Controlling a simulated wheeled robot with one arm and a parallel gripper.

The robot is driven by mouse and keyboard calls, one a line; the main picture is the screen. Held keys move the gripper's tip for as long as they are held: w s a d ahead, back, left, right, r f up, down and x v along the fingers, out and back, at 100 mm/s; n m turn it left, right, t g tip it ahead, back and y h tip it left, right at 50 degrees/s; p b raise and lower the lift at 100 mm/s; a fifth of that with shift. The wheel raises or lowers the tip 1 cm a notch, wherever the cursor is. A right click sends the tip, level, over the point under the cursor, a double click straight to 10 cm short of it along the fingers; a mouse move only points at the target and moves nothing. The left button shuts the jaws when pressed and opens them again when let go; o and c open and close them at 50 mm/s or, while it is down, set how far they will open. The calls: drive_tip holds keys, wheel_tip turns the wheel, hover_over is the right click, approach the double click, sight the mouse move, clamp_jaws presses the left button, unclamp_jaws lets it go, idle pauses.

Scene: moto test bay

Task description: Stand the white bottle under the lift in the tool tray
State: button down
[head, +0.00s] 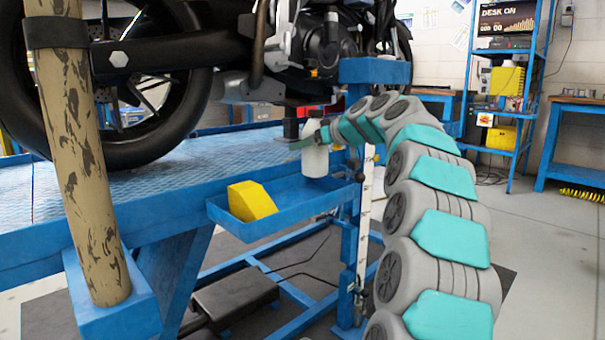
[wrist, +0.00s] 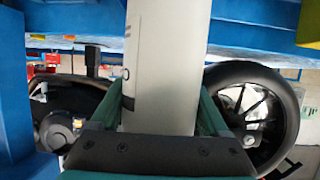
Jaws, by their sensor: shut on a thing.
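The white bottle (head: 315,162) is upright in the head view, with its base over the right part of the blue tool tray (head: 262,229). I cannot tell whether the base touches the tray floor. My gripper (head: 316,141) is shut on the bottle's upper part, reaching in from the right. In the wrist view the bottle (wrist: 170,55) stands between the green fingers of my gripper (wrist: 163,108), and one end of it runs out of the top of the picture.
A yellow block (head: 251,201) sits in the left part of the tray. The blue lift platform (head: 190,165) with a motorcycle (head: 325,45) on it lies behind. A blue post (head: 347,230) stands at the tray's right end. The tray's middle, between block and bottle, looks clear.

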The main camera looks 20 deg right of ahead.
sight(309, 164)
drive_tip(key=shift+f+b, duration=0.4)
drive_tip(key=shift+f, duration=2.45)
drive_tip(key=shift+f, duration=0.1)
unclamp_jaws()
drive_tip(key=shift+s+r, duration=0.25)
drive_tip(key=v, duration=1.1)
drive_tip(key=shift+s+d, duration=0.2)
drive_tip(key=shift+s, duration=0.05)
